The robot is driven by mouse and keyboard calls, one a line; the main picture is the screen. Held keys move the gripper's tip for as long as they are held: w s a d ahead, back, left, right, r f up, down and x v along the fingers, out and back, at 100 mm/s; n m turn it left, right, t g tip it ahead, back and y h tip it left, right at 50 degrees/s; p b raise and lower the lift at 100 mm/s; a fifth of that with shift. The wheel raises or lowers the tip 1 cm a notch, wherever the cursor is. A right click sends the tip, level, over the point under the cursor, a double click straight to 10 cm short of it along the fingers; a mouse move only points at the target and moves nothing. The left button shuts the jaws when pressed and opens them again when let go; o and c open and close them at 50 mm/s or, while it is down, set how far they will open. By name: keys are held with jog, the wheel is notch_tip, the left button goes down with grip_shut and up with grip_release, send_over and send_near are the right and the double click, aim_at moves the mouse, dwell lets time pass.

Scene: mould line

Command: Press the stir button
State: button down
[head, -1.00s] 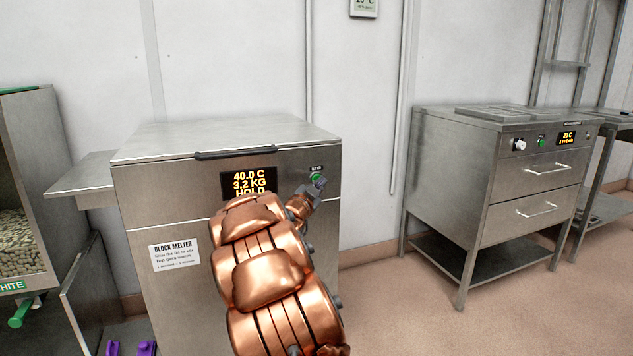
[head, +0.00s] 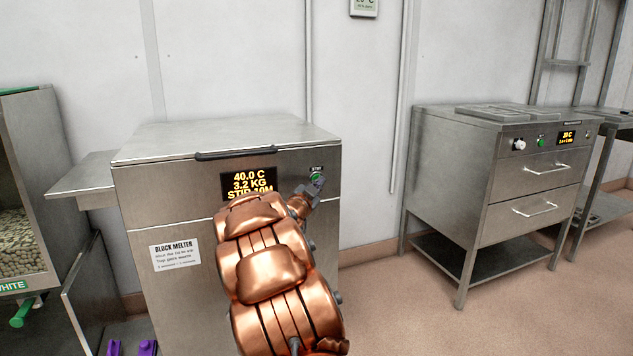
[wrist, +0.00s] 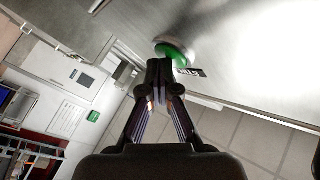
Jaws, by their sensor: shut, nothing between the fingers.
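The block melter (head: 150,205) is a steel cabinet with its lid down. Its display (head: 248,185) reads 40.0 C, 3.2 KG and a third line that looks like STIR 10M, partly covered by my arm. The green stir button (head: 316,178) is on the front panel, right of the display, under a small STIR label. My gripper (head: 318,184) is shut and empty, with its tips at the button. In the wrist view the green button (wrist: 175,53) shows just beyond the closed fingertips (wrist: 160,64). I cannot tell whether they touch it.
A steel drawer cabinet (head: 515,195) with a knob, green button and display stands to the right. A bin of pale pieces (head: 20,240) marked WHITE is at the left. A steel side shelf (head: 85,175) adjoins the melter. Floor (head: 400,300) between the machines is clear.

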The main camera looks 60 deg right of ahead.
jog(key=shift+s+a, duration=0.1)
jog(key=shift+s+a+b, duration=0.35)
jog(key=shift+s+b, duration=0.05)
jog(key=shift+s, duration=0.2)
jog(key=shift+s+a, duration=0.1)
jog(key=shift+s+a+b, duration=0.5)
jog(key=shift+s+a, duration=0.15)
jog(key=shift+s, duration=0.35)
jog(key=shift+s+a+b, duration=0.5)
jog(key=shift+s+a, duration=0.15)
jog(key=shift+s, duration=0.3)
